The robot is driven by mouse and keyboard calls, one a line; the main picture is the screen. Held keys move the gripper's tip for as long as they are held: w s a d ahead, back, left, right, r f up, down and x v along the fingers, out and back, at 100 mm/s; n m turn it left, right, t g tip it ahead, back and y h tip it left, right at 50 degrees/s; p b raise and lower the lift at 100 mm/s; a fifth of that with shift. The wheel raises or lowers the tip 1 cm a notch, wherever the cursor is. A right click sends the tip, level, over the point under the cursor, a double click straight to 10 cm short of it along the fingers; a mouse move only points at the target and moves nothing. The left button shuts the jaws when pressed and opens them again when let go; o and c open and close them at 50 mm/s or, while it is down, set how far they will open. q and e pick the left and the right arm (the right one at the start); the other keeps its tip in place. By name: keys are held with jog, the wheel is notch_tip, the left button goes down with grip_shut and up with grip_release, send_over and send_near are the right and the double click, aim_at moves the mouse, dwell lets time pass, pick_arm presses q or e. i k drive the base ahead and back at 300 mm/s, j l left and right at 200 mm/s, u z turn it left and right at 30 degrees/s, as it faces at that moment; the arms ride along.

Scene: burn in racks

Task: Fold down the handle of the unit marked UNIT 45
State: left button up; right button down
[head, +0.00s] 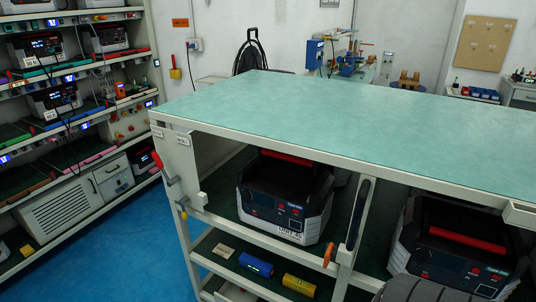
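The unit marked UNIT 45 (258,201) is a grey-white box with a dark top and a dark front panel. It stands upright on the shelf just under the green bench top, in the left bay. Its label, low on the front, is small but reads like UNIT 45. A red handle bar (287,157) shows at the top of the unit, close under the bench top. The bench edge and shadow make its exact angle hard to tell. Neither of my grippers is in view.
The green bench top (340,115) is clear. A loaded rack (75,190) stands left across open blue floor (125,250).

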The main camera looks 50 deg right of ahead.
aim_at(261, 152)
jog(key=i+l+u, duration=0.1)
jog(key=i+u, duration=0.3)
jog(key=i, duration=1.45)
